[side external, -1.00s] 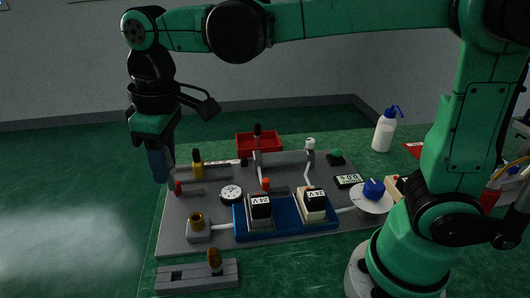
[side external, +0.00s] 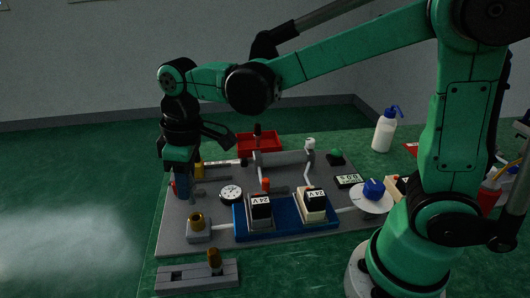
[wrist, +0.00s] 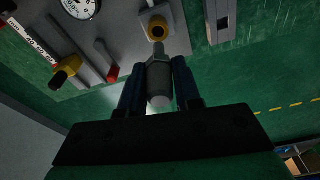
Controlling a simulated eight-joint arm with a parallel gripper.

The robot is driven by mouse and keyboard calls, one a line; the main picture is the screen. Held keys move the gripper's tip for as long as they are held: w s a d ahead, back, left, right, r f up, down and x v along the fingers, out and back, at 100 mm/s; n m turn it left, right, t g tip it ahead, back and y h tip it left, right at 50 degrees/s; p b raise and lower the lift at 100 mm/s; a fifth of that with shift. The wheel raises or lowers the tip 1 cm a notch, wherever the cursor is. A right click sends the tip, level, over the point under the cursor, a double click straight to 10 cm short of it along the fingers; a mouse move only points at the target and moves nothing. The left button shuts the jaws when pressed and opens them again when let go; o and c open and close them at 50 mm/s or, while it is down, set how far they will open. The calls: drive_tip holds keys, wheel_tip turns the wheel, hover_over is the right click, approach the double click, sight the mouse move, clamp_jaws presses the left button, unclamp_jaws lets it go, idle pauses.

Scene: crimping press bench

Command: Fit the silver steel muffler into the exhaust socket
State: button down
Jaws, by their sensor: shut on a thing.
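My gripper (side external: 183,186) is over the left end of the grey bench plate, just behind the brass exhaust socket (side external: 197,220) in the side view. In the wrist view its blue fingers (wrist: 158,72) are shut on the silver steel muffler (wrist: 159,86), a grey cylinder with a narrower far end. The socket (wrist: 157,30) shows there as a yellow ring with a dark hole on a grey block, beyond the muffler's far end. They look apart, but I cannot tell the gap. The muffler is not distinguishable in the side view.
A yellow-capped fitting (wrist: 65,72) and a red-tipped part (wrist: 112,74) lie left of my fingers in the wrist view. A dial gauge (side external: 231,193) and a blue base (side external: 285,226) with 24 V units stand right of the socket. A slotted grey rail (side external: 180,277) lies in front.

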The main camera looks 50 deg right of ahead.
sight(192, 204)
drive_tip(key=shift+f, duration=1.15)
drive_tip(key=shift+f, duration=1.6)
idle(0.4)
drive_tip(key=c, duration=0.5)
unclamp_jaws()
drive_tip(key=shift+c, duration=0.2)
drive_tip(key=shift+s+d+r, duration=0.1)
drive_tip(key=shift+s+r, duration=0.05)
drive_tip(key=shift+r, duration=1.25)
drive_tip(key=shift+s+d+r, duration=0.1)
drive_tip(key=shift+s+r, duration=0.05)
drive_tip(key=shift+r, duration=1.25)
drive_tip(key=s+d+r+m+t, duration=0.2)
drive_tip(key=s+d+m+t, duration=0.4)
drive_tip(key=d, duration=0.3)
drive_tip(key=shift+s+d+m+h, duration=0.2)
drive_tip(key=shift+d+m+h, duration=0.15)
drive_tip(key=shift+m, duration=0.25)
